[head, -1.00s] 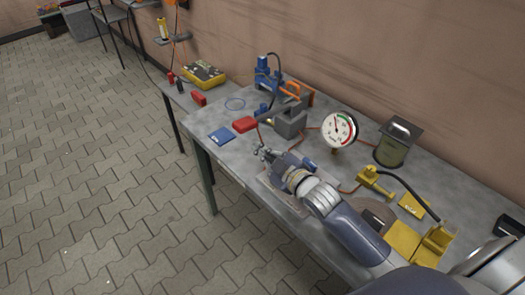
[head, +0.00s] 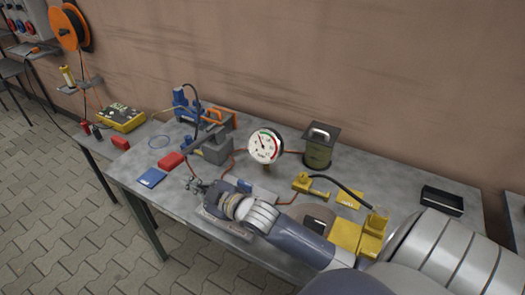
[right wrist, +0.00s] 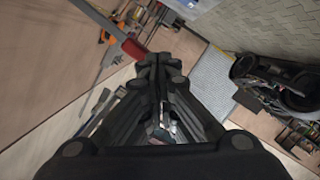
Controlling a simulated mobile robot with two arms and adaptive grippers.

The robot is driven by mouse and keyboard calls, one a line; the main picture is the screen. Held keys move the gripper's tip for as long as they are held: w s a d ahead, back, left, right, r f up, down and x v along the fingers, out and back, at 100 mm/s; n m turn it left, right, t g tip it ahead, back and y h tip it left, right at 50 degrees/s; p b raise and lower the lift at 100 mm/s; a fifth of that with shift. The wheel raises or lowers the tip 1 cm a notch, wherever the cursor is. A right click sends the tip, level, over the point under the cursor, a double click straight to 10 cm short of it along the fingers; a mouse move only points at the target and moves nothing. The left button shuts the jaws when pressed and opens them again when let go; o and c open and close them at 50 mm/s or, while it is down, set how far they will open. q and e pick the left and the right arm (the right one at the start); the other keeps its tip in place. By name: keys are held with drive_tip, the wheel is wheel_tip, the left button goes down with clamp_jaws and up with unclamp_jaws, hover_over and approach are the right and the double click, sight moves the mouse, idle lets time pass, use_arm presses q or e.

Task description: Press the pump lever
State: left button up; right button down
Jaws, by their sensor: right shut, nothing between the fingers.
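The pump lever is a grey bar with a red grip (head: 172,161). It slants down to the left from the grey pump block (head: 214,150) on the workbench. The red grip also shows in the right wrist view (right wrist: 133,48), just left of and beyond the fingertips. My right gripper (head: 192,184) is shut and empty, in front of and a little right of the red grip. A gap shows between them in the picture; the height difference is hard to judge. The right wrist view shows the closed fingertips (right wrist: 157,62). My left gripper is out of view.
A round pressure gauge (head: 266,146) stands right of the pump. A blue pad (head: 152,178) lies at the bench's left end. A green canister (head: 319,147), yellow tool (head: 308,186) and black tray (head: 442,201) are farther right. The wall closes off the back.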

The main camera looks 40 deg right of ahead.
drive_tip(key=shift+w+r, duration=0.1)
drive_tip(key=w+d+r+m+g+p, duration=0.2)
drive_tip(key=r+m+g, duration=0.1)
drive_tip(key=r, duration=0.5)
drive_tip(key=w+d+r+m+g+y+p, duration=0.1)
drive_tip(key=w+d+r+m+g+p, duration=0.1)
drive_tip(key=r, duration=0.6)
drive_tip(key=shift+w+d+m+g+p, duration=0.15)
drive_tip(key=shift+w+m+g+p, duration=0.45)
drive_tip(key=shift+g, duration=0.6)
drive_tip(key=shift+w, duration=0.15)
